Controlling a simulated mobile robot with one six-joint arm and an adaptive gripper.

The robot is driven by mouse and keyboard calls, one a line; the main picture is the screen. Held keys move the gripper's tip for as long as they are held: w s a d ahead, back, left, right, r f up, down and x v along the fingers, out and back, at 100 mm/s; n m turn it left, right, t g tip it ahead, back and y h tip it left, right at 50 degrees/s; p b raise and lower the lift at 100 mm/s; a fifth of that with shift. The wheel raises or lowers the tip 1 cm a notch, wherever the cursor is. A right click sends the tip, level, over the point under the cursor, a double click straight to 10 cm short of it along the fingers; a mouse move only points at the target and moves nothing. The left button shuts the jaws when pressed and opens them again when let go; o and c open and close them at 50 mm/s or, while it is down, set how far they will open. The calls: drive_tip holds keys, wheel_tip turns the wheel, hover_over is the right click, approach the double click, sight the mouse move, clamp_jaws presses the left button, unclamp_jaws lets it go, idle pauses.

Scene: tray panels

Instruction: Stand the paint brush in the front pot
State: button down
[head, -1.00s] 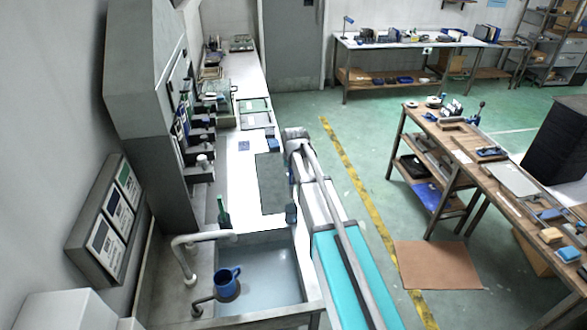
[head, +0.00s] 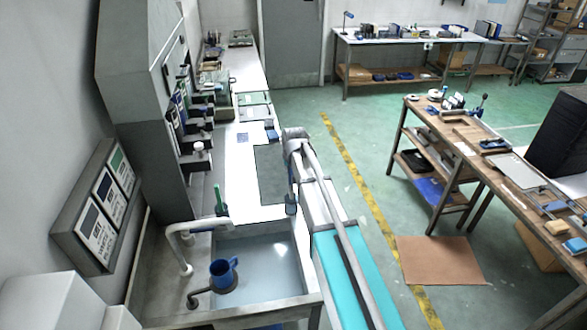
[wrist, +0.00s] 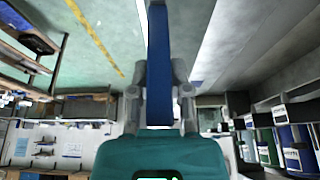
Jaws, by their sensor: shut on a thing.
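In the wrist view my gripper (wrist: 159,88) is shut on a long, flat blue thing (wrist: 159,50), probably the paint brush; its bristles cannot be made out. It runs up the middle of the picture between the two grey fingers. In the head view my gripper (head: 291,205) hangs small and dark beside the white counter, beyond the sink, and what it holds cannot be made out there. Small upright containers with thin things in them (head: 212,38) stand at the counter's far end. I cannot tell which is the front pot.
A sink (head: 262,262) at the near end holds a blue mug (head: 223,274), with a pale tap (head: 185,250) beside it. A green bottle (head: 219,202) stands behind the sink. Grey wall holders (head: 197,133) jut over the counter's left. A dark mat (head: 268,175) lies on the counter.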

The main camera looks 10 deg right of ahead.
drive_tip(key=shift+f+b, duration=2.3)
drive_tip(key=shift+f, duration=0.2)
drive_tip(key=shift+c, duration=2.4)
unclamp_jaws()
drive_tip(key=s+d+f+g, duration=0.1)
drive_tip(key=s+g, duration=0.3)
drive_tip(key=s, duration=2.6)
drive_tip(key=shift+d+f, duration=0.15)
drive_tip(key=shift+f, duration=0.05)
drive_tip(key=shift+w, duration=0.1)
